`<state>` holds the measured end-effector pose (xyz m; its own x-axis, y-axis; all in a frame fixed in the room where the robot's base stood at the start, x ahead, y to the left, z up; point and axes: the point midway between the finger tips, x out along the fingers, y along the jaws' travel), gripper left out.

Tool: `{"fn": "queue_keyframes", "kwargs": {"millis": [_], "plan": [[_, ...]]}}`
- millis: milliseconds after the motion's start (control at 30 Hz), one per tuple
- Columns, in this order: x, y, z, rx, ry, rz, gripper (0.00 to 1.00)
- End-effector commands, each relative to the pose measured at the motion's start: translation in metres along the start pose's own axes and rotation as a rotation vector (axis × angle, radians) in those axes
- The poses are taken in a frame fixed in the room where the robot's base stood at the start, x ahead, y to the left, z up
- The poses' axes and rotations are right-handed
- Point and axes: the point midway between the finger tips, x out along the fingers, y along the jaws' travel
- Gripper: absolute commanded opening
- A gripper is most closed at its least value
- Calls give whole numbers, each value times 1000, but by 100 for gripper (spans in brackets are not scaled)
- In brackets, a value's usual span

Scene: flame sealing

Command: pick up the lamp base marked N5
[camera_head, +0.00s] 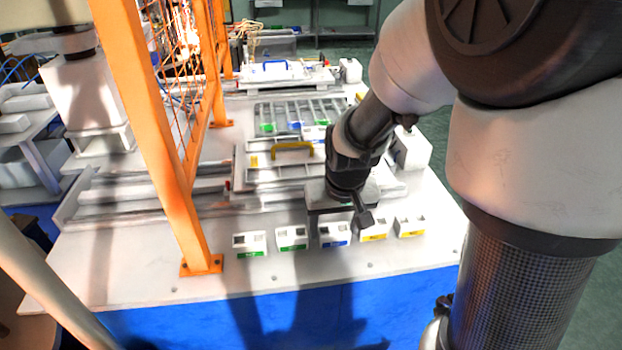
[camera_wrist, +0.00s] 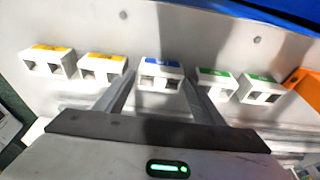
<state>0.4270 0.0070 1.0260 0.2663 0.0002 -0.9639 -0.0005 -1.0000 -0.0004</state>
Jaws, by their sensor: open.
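Several small white lamp bases with square openings stand in a row near the table's front edge. In the head view, from left to right, they are a green-labelled one (camera_head: 249,244), another green-labelled one (camera_head: 291,238), a blue-labelled one (camera_head: 334,235), a yellow-labelled one (camera_head: 374,229) and another yellow-labelled one (camera_head: 409,227). The label text is too small to read, so I cannot tell which is N5. My gripper (camera_wrist: 158,78) is open and empty, pointing down. In the wrist view the blue-labelled base (camera_wrist: 161,75) appears between its fingers; contact cannot be told.
An orange guard post (camera_head: 203,268) is bolted to the table left of the row. A rack with several slots (camera_head: 297,112) and a fixture with a yellow handle (camera_head: 292,147) stand behind. The white table strip (camera_head: 330,270) in front of the row is clear.

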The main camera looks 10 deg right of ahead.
Motion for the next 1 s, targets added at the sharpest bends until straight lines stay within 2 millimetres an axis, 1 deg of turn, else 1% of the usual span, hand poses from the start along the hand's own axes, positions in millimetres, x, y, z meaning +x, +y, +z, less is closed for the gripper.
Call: {"fn": "queue_keyframes", "kwargs": {"millis": [233, 367, 400, 433, 633, 733, 867, 1000], "plan": [[1, 0, 0, 0, 2, 0, 62], [1, 0, 0, 0, 1, 0, 41], [1, 0, 0, 0, 1, 0, 34], [1, 0, 0, 0, 1, 0, 30], [1, 0, 0, 0, 2, 0, 30], [-4, 0, -2, -1, 3, 0, 30], [-24, 0, -9, -1, 7, 0, 30], [-53, 0, -16, -1, 8, 0, 30]]}}
